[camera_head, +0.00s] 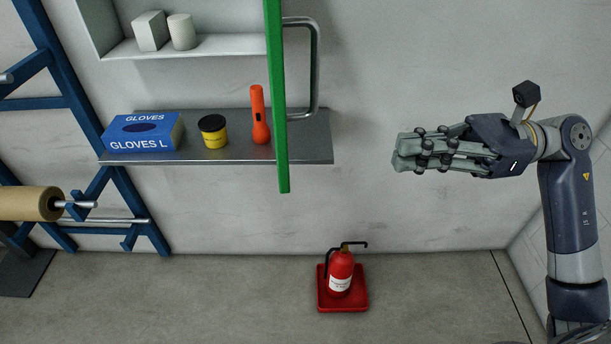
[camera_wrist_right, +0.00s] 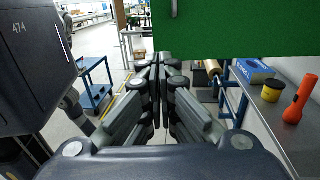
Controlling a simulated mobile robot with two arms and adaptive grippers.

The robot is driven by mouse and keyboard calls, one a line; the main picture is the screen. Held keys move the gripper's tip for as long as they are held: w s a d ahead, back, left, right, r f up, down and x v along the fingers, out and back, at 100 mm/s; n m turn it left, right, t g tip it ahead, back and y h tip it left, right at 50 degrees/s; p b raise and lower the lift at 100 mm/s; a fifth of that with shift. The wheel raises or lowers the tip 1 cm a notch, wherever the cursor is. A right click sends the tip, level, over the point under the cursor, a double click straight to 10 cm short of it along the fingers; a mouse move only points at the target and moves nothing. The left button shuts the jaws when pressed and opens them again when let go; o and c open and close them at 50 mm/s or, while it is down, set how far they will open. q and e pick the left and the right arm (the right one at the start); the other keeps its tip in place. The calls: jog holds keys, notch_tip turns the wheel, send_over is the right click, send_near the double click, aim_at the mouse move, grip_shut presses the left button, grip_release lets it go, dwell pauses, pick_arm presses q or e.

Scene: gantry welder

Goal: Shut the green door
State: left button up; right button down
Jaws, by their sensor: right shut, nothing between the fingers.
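The green door (camera_head: 277,100) stands open and shows nearly edge-on in the head view, sticking out from the white wall cabinet (camera_head: 190,47). A grey bar handle (camera_head: 316,70) is on its right side. In the right wrist view the green door (camera_wrist_right: 240,28) fills the upper right as a broad panel, with part of the handle (camera_wrist_right: 174,8) at its left edge. My right gripper (camera_head: 398,152) is shut and empty, to the right of the door and apart from it. It also shows in the right wrist view (camera_wrist_right: 158,62). My left gripper is in neither view.
A grey shelf (camera_head: 225,150) below the cabinet holds a blue gloves box (camera_head: 143,132), a yellow jar (camera_head: 213,131) and an orange flashlight (camera_head: 259,115). A red fire extinguisher (camera_head: 340,273) stands on the floor. The wall between door and gripper is clear.

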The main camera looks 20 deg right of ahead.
pick_arm(q)
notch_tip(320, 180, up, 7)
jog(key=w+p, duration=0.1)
jog(key=p, duration=0.6)
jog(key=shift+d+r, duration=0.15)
pick_arm(e)
jog(key=w+a, duration=0.2)
jog(key=a, duration=1.1)
jog(key=shift+w+a, duration=0.2)
jog(key=shift+w, duration=0.1)
jog(key=shift+f, duration=0.1)
